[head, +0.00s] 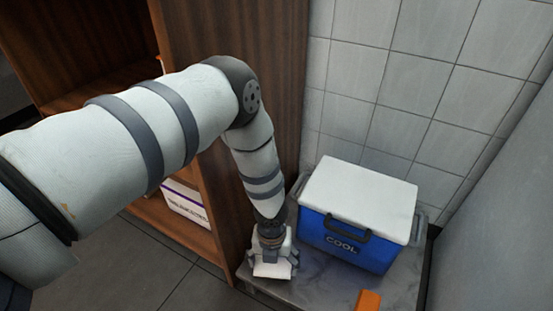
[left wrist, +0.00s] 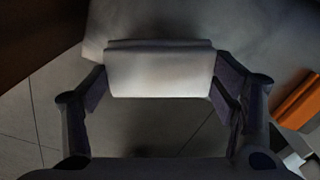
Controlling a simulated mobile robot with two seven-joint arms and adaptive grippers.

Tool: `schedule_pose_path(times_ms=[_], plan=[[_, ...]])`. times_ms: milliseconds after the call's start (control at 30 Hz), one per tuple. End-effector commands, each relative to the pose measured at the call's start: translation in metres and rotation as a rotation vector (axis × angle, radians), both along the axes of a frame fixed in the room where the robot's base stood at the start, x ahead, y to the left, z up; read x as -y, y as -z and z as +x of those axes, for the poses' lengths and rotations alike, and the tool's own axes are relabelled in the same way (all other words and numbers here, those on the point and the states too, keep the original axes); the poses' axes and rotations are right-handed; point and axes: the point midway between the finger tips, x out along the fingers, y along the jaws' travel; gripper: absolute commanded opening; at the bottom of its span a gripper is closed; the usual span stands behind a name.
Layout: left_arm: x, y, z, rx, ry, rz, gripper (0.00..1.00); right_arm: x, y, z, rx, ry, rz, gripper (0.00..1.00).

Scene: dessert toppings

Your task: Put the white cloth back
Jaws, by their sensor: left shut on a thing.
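A white cloth (head: 271,269), folded into a small block, is between the fingers of my left gripper (head: 272,262). The gripper points down over the front left part of a grey table (head: 313,288), left of a cooler. In the left wrist view the white cloth (left wrist: 160,70) spans the gap between the two fingers of my left gripper (left wrist: 160,82), which are shut on its ends. I cannot tell whether the cloth touches the table top. My right gripper is in neither view.
A blue cooler (head: 350,238) with a white lid stands on the table beside my left gripper. An orange object (head: 368,300) lies at the front edge; it also shows in the left wrist view (left wrist: 297,101). A wooden shelf (head: 232,120) holding a white box (head: 186,203) stands left.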

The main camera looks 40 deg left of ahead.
Motion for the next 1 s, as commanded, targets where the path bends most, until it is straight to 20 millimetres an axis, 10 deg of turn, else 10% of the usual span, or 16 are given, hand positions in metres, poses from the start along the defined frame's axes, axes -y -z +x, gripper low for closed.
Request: schedule_pose_path(times_ms=[267,600,633,700,1000], plan=[[-0.006,0.039,0.005,-0.002,0.0,0.001,0.52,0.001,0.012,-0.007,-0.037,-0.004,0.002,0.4],[-0.005,0.041,0.005,0.001,0.0,0.001,0.53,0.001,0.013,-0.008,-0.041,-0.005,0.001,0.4],[-0.006,0.04,0.005,0.001,-0.001,0.001,0.85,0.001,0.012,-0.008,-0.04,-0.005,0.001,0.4],[-0.005,0.04,0.005,0.002,-0.001,0.0,0.99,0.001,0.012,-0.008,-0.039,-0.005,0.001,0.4],[-0.005,0.039,0.005,0.002,-0.001,0.0,0.99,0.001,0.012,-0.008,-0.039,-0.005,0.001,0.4]])
